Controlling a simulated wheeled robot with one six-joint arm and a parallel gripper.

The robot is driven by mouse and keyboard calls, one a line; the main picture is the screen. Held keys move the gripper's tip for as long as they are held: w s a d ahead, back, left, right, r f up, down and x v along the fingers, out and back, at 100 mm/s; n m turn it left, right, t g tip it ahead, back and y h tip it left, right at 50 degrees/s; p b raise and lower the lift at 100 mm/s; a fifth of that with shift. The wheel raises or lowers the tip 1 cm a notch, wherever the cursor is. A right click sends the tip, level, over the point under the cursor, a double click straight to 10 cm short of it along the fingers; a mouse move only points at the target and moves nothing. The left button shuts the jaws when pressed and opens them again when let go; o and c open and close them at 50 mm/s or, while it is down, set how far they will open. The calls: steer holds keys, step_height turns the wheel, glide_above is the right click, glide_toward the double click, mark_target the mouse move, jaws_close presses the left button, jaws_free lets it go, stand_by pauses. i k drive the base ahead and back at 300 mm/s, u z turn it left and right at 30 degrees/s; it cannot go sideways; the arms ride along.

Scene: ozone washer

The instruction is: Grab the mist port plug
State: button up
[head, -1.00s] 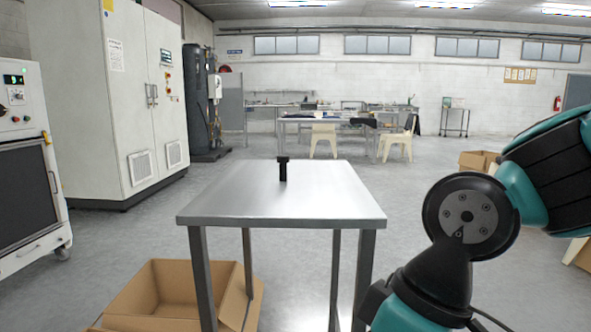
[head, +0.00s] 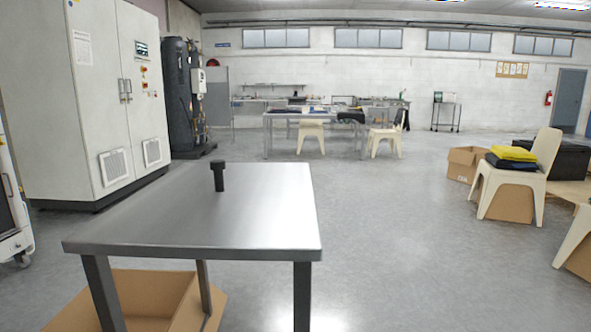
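The mist port plug (head: 219,177) is a small black piece with a wider head on top of a narrower stem. It stands upright on the grey metal table (head: 270,215), near the middle of its far half. Nothing touches it apart from the tabletop. My gripper is not in view, and no part of my arm shows now.
A cardboard box (head: 150,290) lies open under the table. A white cabinet (head: 95,100) stands at the left. A chair with folded cloths (head: 515,180) and a cardboard box (head: 465,160) stand at the right. The floor right of the table is clear.

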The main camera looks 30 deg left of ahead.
mark_target(217, 166)
steer(key=z, duration=0.1)
steer(key=i, duration=0.85)
steer(key=u, duration=1.6)
